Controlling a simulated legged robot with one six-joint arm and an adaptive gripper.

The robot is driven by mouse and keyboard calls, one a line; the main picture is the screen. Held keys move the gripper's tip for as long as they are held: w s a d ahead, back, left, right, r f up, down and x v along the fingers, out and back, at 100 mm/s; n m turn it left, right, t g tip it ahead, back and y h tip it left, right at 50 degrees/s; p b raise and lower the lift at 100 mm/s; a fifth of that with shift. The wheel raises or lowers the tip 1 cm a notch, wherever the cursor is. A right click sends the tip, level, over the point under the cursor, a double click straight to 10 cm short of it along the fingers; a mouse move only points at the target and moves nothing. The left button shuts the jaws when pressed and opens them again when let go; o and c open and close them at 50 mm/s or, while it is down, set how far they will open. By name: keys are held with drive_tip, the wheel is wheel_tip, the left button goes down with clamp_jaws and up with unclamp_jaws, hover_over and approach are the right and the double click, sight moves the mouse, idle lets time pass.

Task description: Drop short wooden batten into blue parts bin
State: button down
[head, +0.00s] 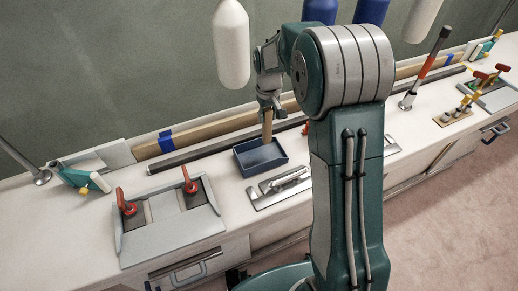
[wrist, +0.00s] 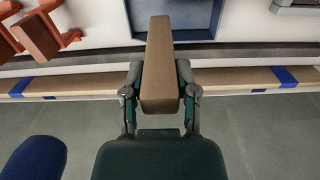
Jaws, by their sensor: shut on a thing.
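My gripper (head: 266,98) is shut on the short wooden batten (head: 267,124), which hangs down upright below the fingers. In the wrist view the batten (wrist: 160,70) sits between both fingers (wrist: 162,88) and points away from the camera. The blue parts bin (head: 247,163) stands on the white bench below my gripper. In the head view the batten's lower end overlaps the bin's back edge. In the wrist view the bin (wrist: 137,30) shows at the top, partly hidden behind the batten. I cannot tell how high the batten's lower end is above the bin.
A grey panel with red-handled clamps (head: 170,243) lies left of the bin. A long wooden plank with blue tape (head: 205,127) and a dark bar (head: 195,155) run behind. White and blue fenders (head: 231,50) hang above.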

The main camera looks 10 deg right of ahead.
sight(266, 128)
drive_tip(key=f, duration=0.4)
drive_tip(key=shift+a, duration=0.3)
drive_tip(key=shift+d+f, duration=0.15)
drive_tip(key=shift+f, duration=0.65)
drive_tip(key=shift+c, duration=1.5)
unclamp_jaws()
drive_tip(key=shift+r, duration=0.1)
wheel_tip(266, 128, up, 12)
drive_tip(key=shift+f, duration=0.1)
